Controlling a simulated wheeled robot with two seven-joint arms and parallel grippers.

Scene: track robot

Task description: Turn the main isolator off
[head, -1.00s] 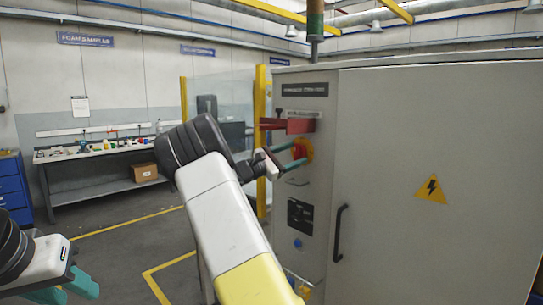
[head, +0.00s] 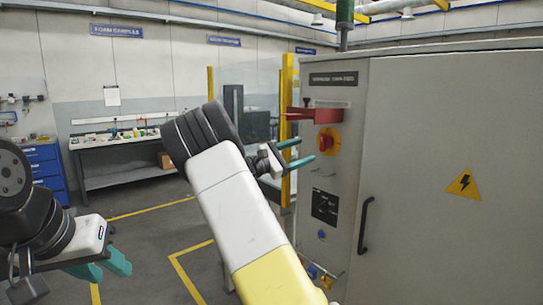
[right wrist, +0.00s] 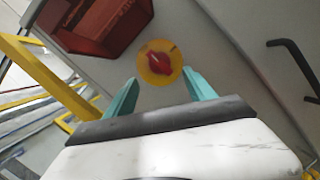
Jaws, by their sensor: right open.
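The main isolator is a red rotary handle on a round yellow plate (head: 328,141), on the narrow side of the grey cabinet (head: 410,90). In the right wrist view the red handle (right wrist: 159,63) lies ahead, between and beyond the fingertips, its grip slanted. My right gripper (head: 298,152) is open and empty, with teal fingers pointing at the cabinet, just left of and slightly below the handle. In the right wrist view the fingers (right wrist: 162,88) stand apart with nothing between them. My left gripper (head: 106,266) is at the lower left, away from the cabinet; its teal fingers look apart and empty.
A red box (head: 317,115) juts out just above the isolator; it also shows in the right wrist view (right wrist: 100,22). A black door handle (head: 364,225) is lower right. A yellow post (head: 287,110) stands left of the cabinet. A workbench (head: 120,140) is far behind.

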